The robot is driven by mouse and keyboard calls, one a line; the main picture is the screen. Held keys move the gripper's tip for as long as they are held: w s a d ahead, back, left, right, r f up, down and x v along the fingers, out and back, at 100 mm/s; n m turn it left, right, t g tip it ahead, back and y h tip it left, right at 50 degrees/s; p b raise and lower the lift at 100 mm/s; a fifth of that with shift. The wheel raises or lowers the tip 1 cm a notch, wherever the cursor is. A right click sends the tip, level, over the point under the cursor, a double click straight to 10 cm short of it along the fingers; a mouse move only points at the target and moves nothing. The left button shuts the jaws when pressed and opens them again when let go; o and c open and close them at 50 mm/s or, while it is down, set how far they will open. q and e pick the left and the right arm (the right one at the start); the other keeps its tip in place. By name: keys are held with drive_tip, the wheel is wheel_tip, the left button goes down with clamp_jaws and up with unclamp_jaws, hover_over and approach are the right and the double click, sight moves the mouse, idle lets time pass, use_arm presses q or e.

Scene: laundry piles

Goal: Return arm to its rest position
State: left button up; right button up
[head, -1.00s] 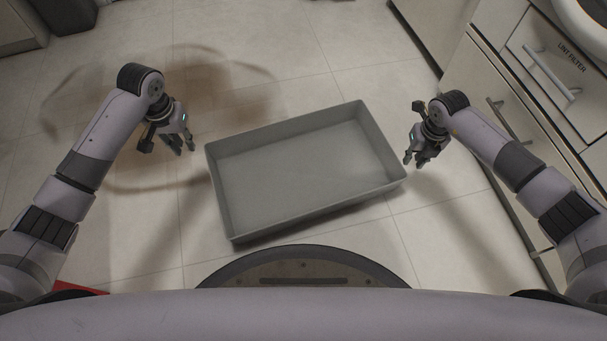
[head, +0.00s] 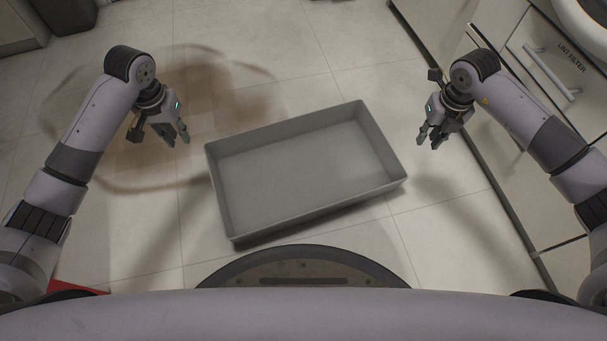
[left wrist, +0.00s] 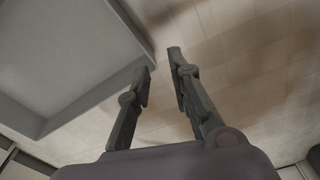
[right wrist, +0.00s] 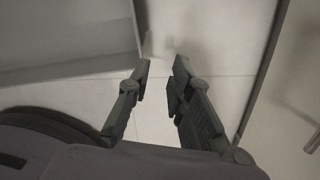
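My left gripper (head: 178,141) hangs over the floor to the left of the grey bin. In the left wrist view its two fingers (left wrist: 160,68) stand apart with only floor between them, so it is open and empty. My right gripper (head: 428,142) hangs to the right of the bin, close to the cabinets. In the right wrist view its fingers (right wrist: 160,75) are apart with nothing between them. Neither gripper touches the bin.
A grey rectangular bin (head: 222,205), empty, sits on the tiled floor (head: 330,30) between my arms. Cabinets with a "LINT FILTER" drawer (head: 560,70) line the right side. A red item (head: 75,287) shows at lower left. Floor beyond the bin is clear.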

drive_tip(key=shift+r, duration=0.45)
